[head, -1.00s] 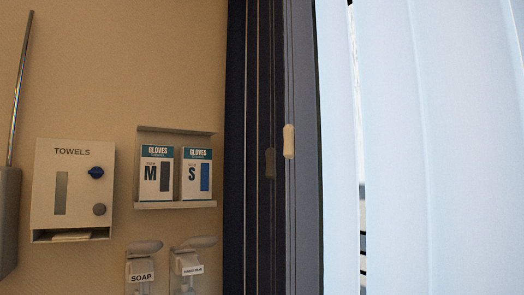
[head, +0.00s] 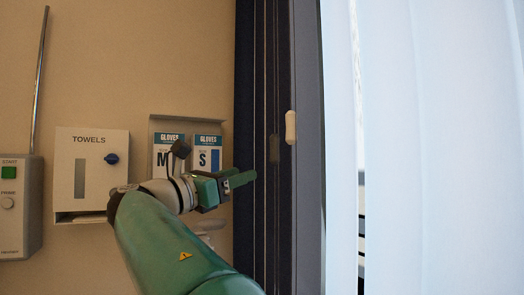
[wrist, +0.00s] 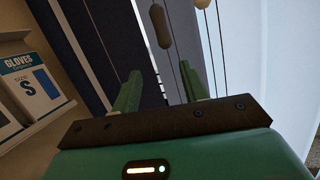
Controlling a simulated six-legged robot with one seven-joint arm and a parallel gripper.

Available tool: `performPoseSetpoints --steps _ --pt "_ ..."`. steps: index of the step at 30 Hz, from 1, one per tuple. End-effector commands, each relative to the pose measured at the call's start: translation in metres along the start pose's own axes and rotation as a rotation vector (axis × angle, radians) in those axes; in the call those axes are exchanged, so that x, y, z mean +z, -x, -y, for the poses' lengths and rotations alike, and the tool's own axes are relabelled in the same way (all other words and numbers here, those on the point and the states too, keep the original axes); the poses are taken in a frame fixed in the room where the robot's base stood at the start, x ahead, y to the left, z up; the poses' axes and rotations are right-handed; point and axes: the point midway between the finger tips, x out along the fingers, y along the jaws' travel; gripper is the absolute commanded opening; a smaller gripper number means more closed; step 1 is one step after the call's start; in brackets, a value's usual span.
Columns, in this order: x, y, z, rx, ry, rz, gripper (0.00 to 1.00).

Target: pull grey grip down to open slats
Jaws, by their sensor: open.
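The grey grip (head: 274,148) hangs on a thin cord in front of the dark frame, left of a cream grip (head: 291,127). In the wrist view the grey grip (wrist: 160,26) shows top centre, beyond the fingers, with the cream grip (wrist: 202,3) to its right at the top edge. My gripper (head: 248,178) is left of and a little lower than the grey grip in the head view. In the wrist view my gripper (wrist: 158,84) is open with nothing between its fingers. The pale vertical slats (head: 440,150) hang at the right, with a narrow gap between some.
Glove boxes (head: 208,158) on a wall shelf stand just behind my gripper; one also shows in the wrist view (wrist: 28,82). A towel dispenser (head: 92,180) and a grey box with a green button (head: 12,200) are further left. Several thin cords run beside the grips.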

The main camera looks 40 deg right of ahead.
Motion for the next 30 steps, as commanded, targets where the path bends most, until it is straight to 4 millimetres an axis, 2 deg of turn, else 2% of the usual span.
performPoseSetpoints --steps 1,3,6,11,24,30 --pt "0.014 -0.001 -0.003 -0.031 0.041 0.056 0.44" --pt "0.029 -0.001 -0.003 -0.065 0.088 0.113 0.44" --pt "0.039 -0.004 -0.002 -0.092 0.119 0.148 0.44" --pt "0.042 -0.021 0.001 -0.097 0.123 0.152 0.44" --pt "0.055 -0.103 0.006 -0.092 0.12 0.15 0.44" --pt "0.059 -0.129 0.008 -0.089 0.12 0.149 0.44"
